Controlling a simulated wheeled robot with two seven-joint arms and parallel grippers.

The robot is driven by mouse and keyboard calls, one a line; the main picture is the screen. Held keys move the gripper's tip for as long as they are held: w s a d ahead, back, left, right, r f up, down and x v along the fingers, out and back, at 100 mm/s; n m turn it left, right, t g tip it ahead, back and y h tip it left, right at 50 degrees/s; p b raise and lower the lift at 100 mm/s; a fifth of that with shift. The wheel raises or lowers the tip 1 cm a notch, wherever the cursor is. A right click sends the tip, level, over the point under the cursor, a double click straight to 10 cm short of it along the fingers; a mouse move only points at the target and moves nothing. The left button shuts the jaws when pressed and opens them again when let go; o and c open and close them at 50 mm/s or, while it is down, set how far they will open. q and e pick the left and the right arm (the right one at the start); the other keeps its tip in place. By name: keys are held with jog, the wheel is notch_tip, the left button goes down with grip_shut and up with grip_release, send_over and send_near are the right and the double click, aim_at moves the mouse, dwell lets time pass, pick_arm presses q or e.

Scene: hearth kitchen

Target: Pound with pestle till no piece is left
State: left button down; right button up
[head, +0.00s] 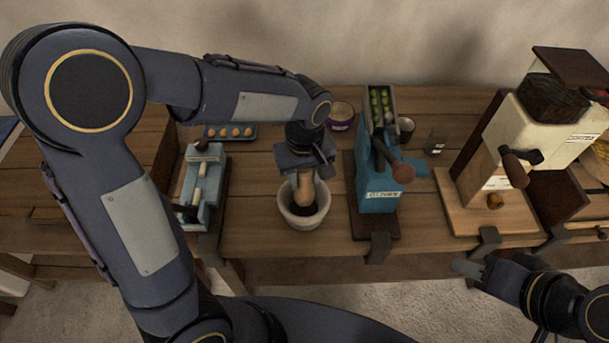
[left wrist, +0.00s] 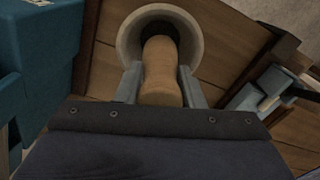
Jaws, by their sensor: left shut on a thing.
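A grey stone mortar (head: 288,212) stands on the wooden counter near its front edge, with dark contents at the bottom in the head view. A wooden pestle (head: 306,187) is upright with its lower end inside the bowl. My left gripper (head: 305,172) is above the mortar and shut on the pestle's upper part. In the left wrist view the pestle (left wrist: 160,70) runs between the two fingers into the mortar (left wrist: 128,40). The pestle hides much of the bowl's inside, so I cannot tell if pieces remain. My right gripper (head: 468,268) is in front of the counter, away from the mortar.
A blue hand-cranked machine (head: 378,195) holding green items stands right of the mortar. A pale blue device (head: 203,180) stands left. Behind are a tray of small round items (head: 212,132), a purple-banded bowl (head: 341,117) and a dark cup (head: 405,127). A cream grinder (head: 520,140) stands far right.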

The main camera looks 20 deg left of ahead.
pick_arm(q)
jog(key=shift+f, duration=0.15)
jog(key=shift+f+b, duration=1.85)
jog(key=shift+f, duration=0.4)
jog(key=shift+r+p, duration=1.9)
jog(key=shift+r, duration=0.45)
jog(key=shift+f, duration=0.1)
jog(key=shift+f+b, duration=1.75)
jog(key=shift+f, duration=0.4)
jog(key=shift+r, duration=0.15)
notch_tip(320, 180, up, 4)
jog(key=p, duration=0.3)
jog(key=shift+r+p, duration=0.1)
jog(key=shift+p, duration=0.25)
